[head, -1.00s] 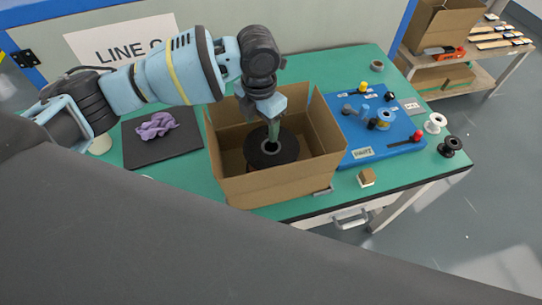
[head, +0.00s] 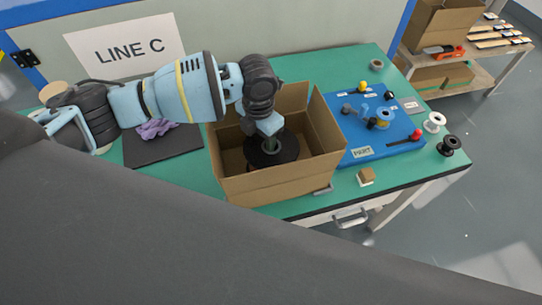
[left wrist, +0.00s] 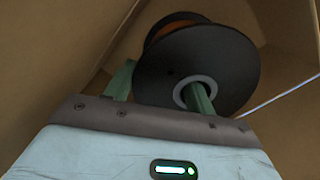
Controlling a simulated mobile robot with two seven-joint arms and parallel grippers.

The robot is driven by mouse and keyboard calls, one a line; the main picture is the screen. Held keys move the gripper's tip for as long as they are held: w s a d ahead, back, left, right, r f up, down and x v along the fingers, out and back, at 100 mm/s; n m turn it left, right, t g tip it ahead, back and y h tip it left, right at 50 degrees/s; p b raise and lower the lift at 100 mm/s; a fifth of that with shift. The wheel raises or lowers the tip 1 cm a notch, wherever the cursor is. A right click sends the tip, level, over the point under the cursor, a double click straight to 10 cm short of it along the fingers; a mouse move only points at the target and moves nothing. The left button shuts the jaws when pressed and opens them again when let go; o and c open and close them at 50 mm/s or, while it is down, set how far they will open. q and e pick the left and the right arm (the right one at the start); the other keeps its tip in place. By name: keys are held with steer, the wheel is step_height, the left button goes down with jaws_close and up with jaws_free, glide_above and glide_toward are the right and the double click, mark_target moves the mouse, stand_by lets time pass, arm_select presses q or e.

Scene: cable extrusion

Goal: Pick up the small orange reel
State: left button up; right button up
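The reel with black flanges and an orange winding (left wrist: 188,30) sits inside the open cardboard box (head: 282,184). In the head view its black upper flange (head: 289,148) shows around my left gripper (head: 270,146), which reaches down into the box from above. In the left wrist view, my left gripper's green fingers (left wrist: 160,77) stand apart: one enters the reel's grey-ringed hub hole, the other is outside, beside the flange's left edge. I cannot see either finger clamping the reel. The lower flange is mostly hidden. My right gripper is not in view.
The box walls and raised flaps stand close around my gripper. A blue fixture board (head: 376,140) is right of the box. A black mat (head: 165,150) with purple cloth (head: 155,128) is left. White (head: 434,122) and black (head: 449,146) spools stand at the right table edge.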

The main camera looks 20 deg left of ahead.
arm_select(q)
steer(key=c, duration=0.9)
jaws_close()
steer(key=shift+r, duration=0.15)
